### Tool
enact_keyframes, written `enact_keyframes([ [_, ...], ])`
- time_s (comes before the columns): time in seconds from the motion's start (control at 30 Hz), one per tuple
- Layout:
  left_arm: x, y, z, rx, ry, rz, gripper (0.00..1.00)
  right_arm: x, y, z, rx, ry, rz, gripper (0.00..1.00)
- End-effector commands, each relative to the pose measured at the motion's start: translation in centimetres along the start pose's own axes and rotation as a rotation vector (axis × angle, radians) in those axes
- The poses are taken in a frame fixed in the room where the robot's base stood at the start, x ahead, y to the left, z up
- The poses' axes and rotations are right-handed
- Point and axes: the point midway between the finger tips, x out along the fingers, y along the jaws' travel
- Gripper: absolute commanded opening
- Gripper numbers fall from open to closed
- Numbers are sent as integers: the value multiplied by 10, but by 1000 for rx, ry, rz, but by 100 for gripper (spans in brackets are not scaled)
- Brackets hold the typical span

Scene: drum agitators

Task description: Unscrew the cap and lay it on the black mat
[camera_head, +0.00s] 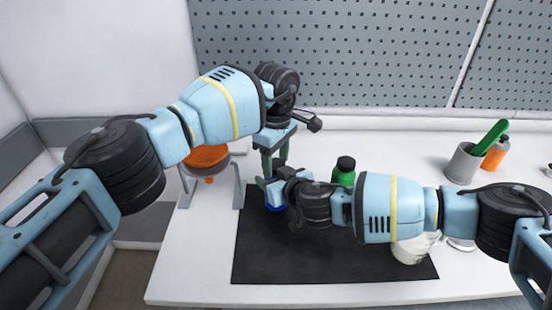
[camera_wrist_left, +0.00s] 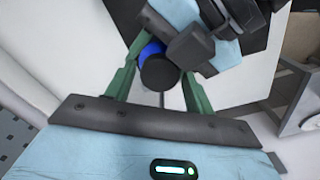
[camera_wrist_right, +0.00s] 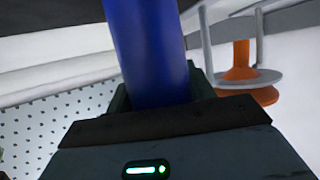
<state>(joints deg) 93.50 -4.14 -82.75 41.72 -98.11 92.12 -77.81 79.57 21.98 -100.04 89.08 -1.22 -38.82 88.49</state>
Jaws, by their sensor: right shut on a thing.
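A blue bottle (camera_wrist_right: 150,50) stands between the fingers of my right gripper (camera_head: 274,190), which is shut on it. A bit of its blue body (camera_head: 276,209) shows in the head view, above the black mat (camera_head: 330,262). Its black cap (camera_wrist_left: 158,73) shows in the left wrist view; in the head view the grippers hide it. My left gripper (camera_head: 273,161) comes down from above. Its green fingers (camera_wrist_left: 160,82) are open on either side of the cap, with gaps visible.
A green bottle with a black top (camera_head: 345,173) stands behind the mat. An orange funnel (camera_head: 207,156) sits in a grey stand at left. A white object (camera_head: 412,249) is partly hidden at right. A grey cup (camera_head: 463,163) and orange bottle (camera_head: 495,154) stand farther right. The mat's front is clear.

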Motion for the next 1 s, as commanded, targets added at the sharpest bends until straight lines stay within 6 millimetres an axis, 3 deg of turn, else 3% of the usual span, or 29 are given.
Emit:
enact_keyframes([
  [0.37, -1, 0, 0, 1, 0, 0, 63, 0, 0, 1, 0, -1, 0, 0],
  [0.77, -42, 0, 0, 2, 1, 2, 63, 0, 0, 1, -1, -1, 0, 0],
  [1.0, -47, 0, 0, 11, 1, 0, 61, 0, 0, 1, 0, -1, 0, 0],
])
